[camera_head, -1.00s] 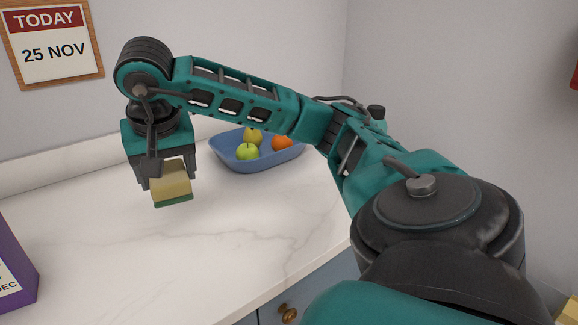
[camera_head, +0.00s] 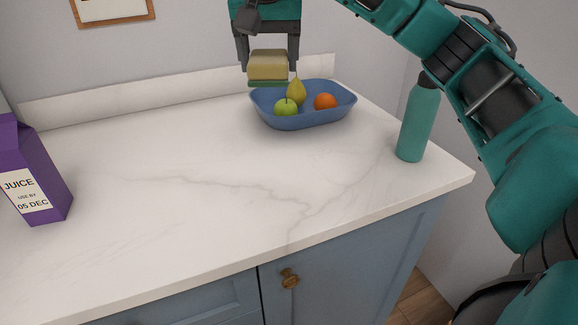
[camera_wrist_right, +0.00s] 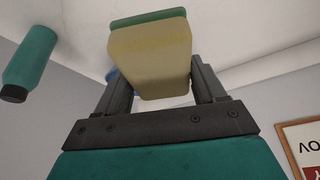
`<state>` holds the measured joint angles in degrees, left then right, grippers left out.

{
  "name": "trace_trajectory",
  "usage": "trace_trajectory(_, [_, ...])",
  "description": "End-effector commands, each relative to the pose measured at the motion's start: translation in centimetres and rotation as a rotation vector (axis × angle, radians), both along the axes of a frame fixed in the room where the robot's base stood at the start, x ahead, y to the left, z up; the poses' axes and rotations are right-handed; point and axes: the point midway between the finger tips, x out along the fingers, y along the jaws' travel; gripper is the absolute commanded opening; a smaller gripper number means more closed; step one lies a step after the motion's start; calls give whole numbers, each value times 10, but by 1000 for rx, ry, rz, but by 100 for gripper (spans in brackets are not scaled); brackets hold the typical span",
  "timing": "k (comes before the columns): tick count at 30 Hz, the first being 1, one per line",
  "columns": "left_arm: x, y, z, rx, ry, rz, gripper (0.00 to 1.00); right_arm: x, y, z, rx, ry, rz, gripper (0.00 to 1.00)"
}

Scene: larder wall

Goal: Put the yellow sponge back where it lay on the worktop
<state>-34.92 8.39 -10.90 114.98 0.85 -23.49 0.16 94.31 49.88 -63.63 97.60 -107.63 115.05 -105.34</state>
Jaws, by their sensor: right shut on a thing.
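The yellow sponge (camera_head: 268,66) has a green underside and is held in my right gripper (camera_head: 267,60). In the head view it is in the air, in front of the wall and just above the back left of the blue bowl in the picture. The right wrist view shows the sponge (camera_wrist_right: 152,58) between both fingers of the gripper (camera_wrist_right: 155,80). The white marbled worktop (camera_head: 180,190) lies below, with a wide bare stretch. My left gripper is in neither view.
A blue bowl (camera_head: 300,122) with a green apple (camera_head: 286,107), a pear (camera_head: 296,92) and an orange (camera_head: 326,102) stands at the back. A teal bottle (camera_head: 417,122) stands at the right, near the worktop's edge. A purple juice carton (camera_head: 35,175) stands at the left.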

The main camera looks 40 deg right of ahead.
Motion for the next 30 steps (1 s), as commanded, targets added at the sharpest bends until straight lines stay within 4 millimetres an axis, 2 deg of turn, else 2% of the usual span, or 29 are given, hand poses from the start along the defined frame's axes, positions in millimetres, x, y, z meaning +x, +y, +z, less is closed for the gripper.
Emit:
trace_trajectory(7, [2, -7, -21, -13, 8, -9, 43, -1, 0, -66, 0, 7, 2, 45])
trace_trajectory(15, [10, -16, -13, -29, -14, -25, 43, -1, 0, -129, -2, 5, -1, 45])
trace_trajectory(19, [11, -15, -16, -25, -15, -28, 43, 0, 0, -148, 0, 2, 0, 45])
trace_trajectory(26, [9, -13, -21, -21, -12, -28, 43, 0, 0, -164, -1, 2, -1, 45])
trace_trajectory(30, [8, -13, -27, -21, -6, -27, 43, -1, 0, -187, -1, 5, -2, 45])
